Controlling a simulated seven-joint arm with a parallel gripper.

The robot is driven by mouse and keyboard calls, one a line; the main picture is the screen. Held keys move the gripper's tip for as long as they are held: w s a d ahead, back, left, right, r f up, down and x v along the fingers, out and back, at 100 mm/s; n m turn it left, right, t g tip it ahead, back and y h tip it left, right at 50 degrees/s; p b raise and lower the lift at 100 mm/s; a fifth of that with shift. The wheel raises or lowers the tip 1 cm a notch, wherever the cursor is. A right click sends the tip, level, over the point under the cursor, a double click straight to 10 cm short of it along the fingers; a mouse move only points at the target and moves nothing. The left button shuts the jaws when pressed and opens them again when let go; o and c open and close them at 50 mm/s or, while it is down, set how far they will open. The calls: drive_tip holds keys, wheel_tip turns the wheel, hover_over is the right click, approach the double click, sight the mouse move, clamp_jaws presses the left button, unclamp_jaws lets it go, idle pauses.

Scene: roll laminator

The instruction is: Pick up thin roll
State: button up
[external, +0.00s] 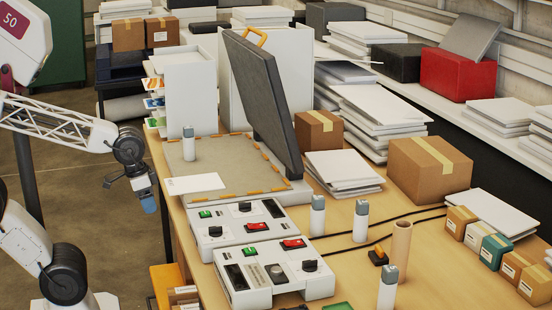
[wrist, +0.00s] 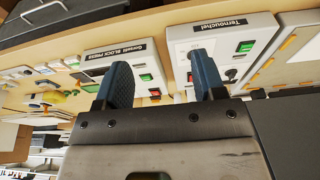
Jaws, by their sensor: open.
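A slim brown cardboard roll (external: 401,245) stands upright near the front right of the wooden table in the external view. A white bottle with a grey cap (external: 388,288) stands just in front of it. My gripper (external: 148,203) hangs off the table's left edge, far to the left of the roll and apart from it. In the wrist view my gripper (wrist: 163,78) shows two blue fingers spread apart with nothing between them. I cannot make out the roll in the wrist view.
Two white control boxes (external: 273,277) with switches lie between my gripper and the roll. The press with its raised dark lid (external: 262,95) stands behind them. More capped bottles (external: 317,216), cables, cardboard boxes (external: 430,172) and paper stacks crowd the right side.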

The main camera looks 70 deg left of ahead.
drive_tip(key=shift+o, duration=1)
drive_tip(key=m+t+h, duration=0.1)
drive_tip(key=t, duration=0.4)
hover_over(318, 197)
drive_tip(key=s+d, duration=0.4)
drive_tip(key=s, duration=1)
drive_tip(key=f, duration=0.1)
drive_tip(key=shift+t, duration=0.7)
drive_tip(key=w+a+f, duration=0.1)
drive_tip(key=w, duration=0.2)
drive_tip(key=w+a+f, duration=0.1)
drive_tip(key=w+f, duration=0.1)
drive_tip(key=w, duration=0.1)
drive_tip(key=w+a+f, duration=0.1)
drive_tip(key=w+a, duration=0.1)
drive_tip(key=w, duration=0.1)
drive_tip(key=shift+w+f, duration=0.4)
drive_tip(key=shift+a, duration=0.1)
drive_tip(key=shift+w+f, duration=0.1)
